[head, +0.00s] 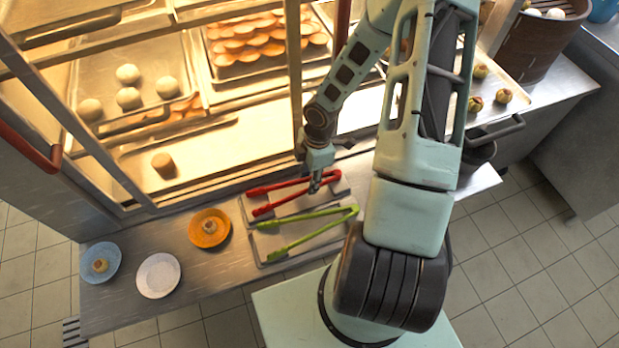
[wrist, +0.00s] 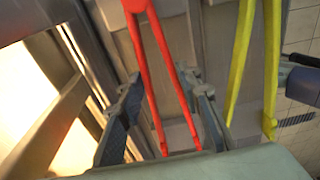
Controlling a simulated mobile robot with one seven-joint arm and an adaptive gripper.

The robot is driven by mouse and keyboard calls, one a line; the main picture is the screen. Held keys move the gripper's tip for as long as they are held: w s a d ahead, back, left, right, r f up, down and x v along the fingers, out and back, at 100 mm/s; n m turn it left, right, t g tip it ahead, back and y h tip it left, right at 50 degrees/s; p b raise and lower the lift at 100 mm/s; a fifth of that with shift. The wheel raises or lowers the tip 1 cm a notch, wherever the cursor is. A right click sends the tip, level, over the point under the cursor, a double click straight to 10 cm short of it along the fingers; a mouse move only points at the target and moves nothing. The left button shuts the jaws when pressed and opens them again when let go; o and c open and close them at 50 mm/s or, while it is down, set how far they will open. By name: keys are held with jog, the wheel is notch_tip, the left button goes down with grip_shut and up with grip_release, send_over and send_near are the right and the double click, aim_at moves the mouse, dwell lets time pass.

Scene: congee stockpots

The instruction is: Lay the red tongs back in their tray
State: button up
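The red tongs (head: 278,198) lie at a grey metal tray (head: 331,197) on the steel counter, their two arms spread toward the left. My gripper (head: 318,184) is low over their right part. In the wrist view the red tongs (wrist: 163,55) run between the two dark fingers of my gripper (wrist: 163,108). The fingers are apart, with gaps to the tongs' arms, so the gripper looks open. I cannot tell whether the tongs rest fully on the tray floor.
Green tongs (head: 300,238) lie in a tray just in front; they also show in the wrist view (wrist: 252,65). The glass-fronted warming cabinet (head: 150,120) stands close behind. Orange (head: 222,239), white (head: 158,287) and blue (head: 110,252) plates sit to the left.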

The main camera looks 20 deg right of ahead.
jog(key=o, duration=0.7)
jog(key=shift+c, duration=0.2)
jog(key=shift+r, duration=0.1)
notch_tip(320, 180, up, 12)
jog(key=d, duration=0.1)
jog(key=shift+d, duration=0.2)
